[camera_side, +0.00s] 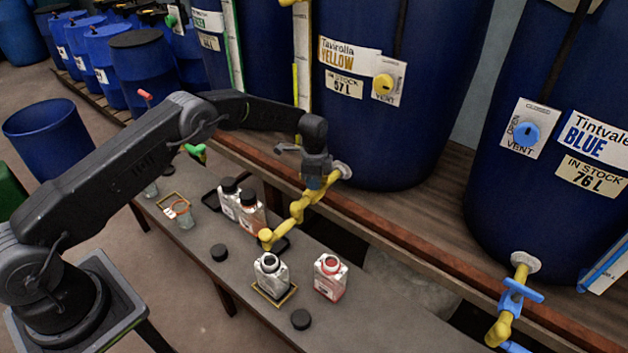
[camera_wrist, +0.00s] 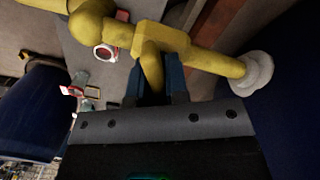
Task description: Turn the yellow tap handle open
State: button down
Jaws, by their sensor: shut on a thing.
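The tap body (camera_wrist: 205,63) runs across behind the handle to the white collar (camera_wrist: 257,73). How far the handle is turned is hard to tell.
An open bottle (camera_side: 270,275) stands in a yellow frame below the spout, with another open bottle (camera_side: 330,276) to its right. Black caps (camera_side: 300,319) lie on the bench. Capped bottles (camera_side: 229,197) stand behind. A blue tap (camera_side: 518,292) is at the right.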

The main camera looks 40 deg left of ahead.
jog(key=n, duration=1.1)
jog(key=shift+n, duration=0.4)
dwell(0.3)
jog(key=c, duration=1.1)
grip_release()
notch_tip(320, 180, up, 14)
